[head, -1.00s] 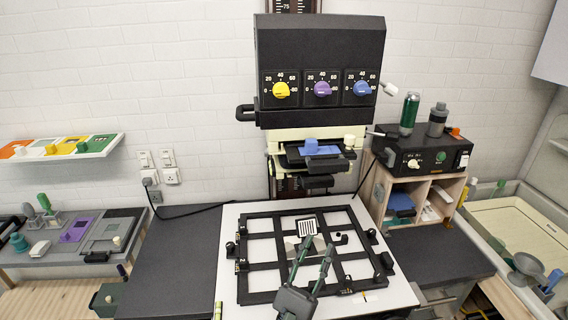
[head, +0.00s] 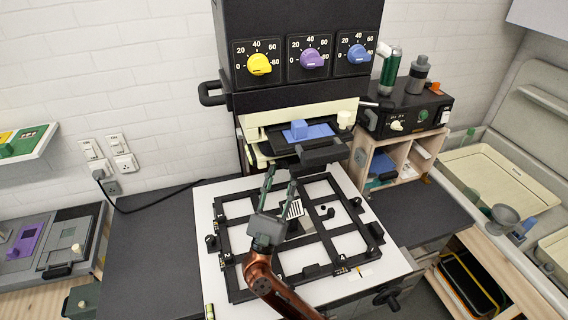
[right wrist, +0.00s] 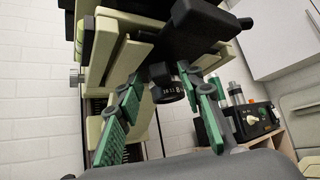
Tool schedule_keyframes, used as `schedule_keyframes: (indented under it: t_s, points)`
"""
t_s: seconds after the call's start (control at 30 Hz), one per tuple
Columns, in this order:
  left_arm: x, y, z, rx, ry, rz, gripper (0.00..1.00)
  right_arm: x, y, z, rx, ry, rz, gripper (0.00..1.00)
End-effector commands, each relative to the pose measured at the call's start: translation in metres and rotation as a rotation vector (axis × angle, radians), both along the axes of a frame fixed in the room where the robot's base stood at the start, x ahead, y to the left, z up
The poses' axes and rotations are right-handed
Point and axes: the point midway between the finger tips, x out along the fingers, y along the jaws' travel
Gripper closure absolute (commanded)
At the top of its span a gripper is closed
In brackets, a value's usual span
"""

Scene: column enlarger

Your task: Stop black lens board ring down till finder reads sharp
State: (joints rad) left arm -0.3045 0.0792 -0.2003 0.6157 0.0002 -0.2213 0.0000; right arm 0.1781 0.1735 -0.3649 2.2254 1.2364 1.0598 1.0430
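The black lens ring (right wrist: 166,88) with pale numbers shows in the right wrist view, under the lens stage. My right gripper (right wrist: 163,98) is open, its green-padded fingers apart to the left and right of the ring. I cannot tell whether a pad touches it. In the head view my right gripper (head: 280,178) reaches up from the easel side below the lens stage (head: 320,155), where the ring is hidden. A small black-and-white striped piece (head: 294,210), perhaps the finder's display, is on the easel, partly behind my gripper. My left gripper is not in view.
The black easel frame (head: 322,269) lies on a white baseboard (head: 376,285). The enlarger head (head: 297,18) has yellow, purple and blue dials. A timer box (head: 419,110) stands on a wooden shelf at right. Dark counter (head: 140,250) is clear at left.

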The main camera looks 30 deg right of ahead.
Motion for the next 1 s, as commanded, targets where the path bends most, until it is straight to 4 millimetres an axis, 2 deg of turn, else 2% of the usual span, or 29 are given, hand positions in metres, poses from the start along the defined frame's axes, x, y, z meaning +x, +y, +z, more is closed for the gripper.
schedule_keyframes:
  t_s: [0.03, 0.13, 0.5, 1.0]
  points:
    - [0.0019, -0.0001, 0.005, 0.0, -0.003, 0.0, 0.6, 0.0029, -0.004, 0.0075, -0.002, -0.001, 0.0, 0.65]
    - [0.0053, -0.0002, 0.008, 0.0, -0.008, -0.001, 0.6, 0.0071, -0.0094, 0.0135, -0.001, -0.001, 0.0, 0.65]
    - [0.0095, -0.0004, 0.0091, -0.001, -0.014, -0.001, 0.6, 0.0102, -0.0134, 0.0157, 0.0, 0.001, -0.001, 0.65]
    - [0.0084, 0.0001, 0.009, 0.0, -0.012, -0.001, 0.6, 0.01, -0.0132, 0.0158, 0.0, 0.002, 0.0, 0.99]
